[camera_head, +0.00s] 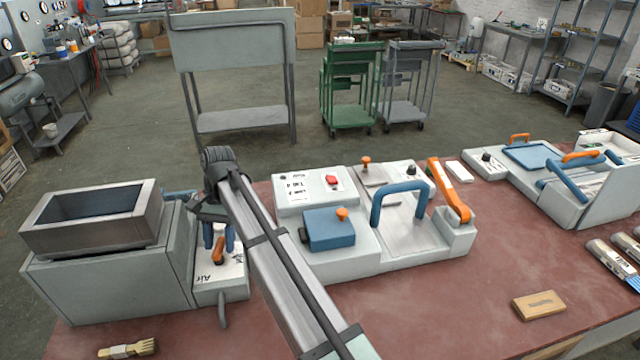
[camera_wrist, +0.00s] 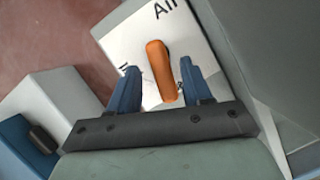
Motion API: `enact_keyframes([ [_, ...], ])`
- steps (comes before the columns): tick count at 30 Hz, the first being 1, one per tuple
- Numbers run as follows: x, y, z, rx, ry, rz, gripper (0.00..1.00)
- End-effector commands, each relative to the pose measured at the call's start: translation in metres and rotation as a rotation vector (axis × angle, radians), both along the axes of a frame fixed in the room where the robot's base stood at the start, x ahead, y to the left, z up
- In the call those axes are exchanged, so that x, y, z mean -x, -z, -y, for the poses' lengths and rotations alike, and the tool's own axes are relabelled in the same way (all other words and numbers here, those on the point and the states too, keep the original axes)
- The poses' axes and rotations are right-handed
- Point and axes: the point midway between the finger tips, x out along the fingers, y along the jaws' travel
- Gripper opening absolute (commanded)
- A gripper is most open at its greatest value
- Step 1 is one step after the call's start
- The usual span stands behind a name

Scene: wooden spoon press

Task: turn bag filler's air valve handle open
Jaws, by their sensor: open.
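The bag filler (camera_head: 110,270) is a grey box with a metal hopper (camera_head: 95,215) on top, at the left of the table in the head view. The air valve handle (camera_head: 218,250) is a small orange lever on the white "Air" panel (camera_head: 232,270) at its right side. In the wrist view the orange handle (camera_wrist: 160,72) lies between the two blue fingers. My gripper (camera_head: 219,238) is open, pointing down over the panel, with a finger on each side of the handle (camera_wrist: 155,88). Gaps show between handle and fingers. How far the fingertips are above the panel is unclear.
A grey press with a blue box (camera_head: 328,228) and blue arch handle (camera_head: 400,200) stands right of my arm. A brush (camera_head: 128,349) lies at the front left, and a wooden block (camera_head: 538,305) at the front right. The red tabletop (camera_head: 440,310) is clear between.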

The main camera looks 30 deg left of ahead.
Motion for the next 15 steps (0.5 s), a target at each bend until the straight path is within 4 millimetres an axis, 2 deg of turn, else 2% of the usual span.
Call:
enact_keyframes([
  [15,-0.001,0.000,0.016,0.000,0.494,0.000,0.49],
])
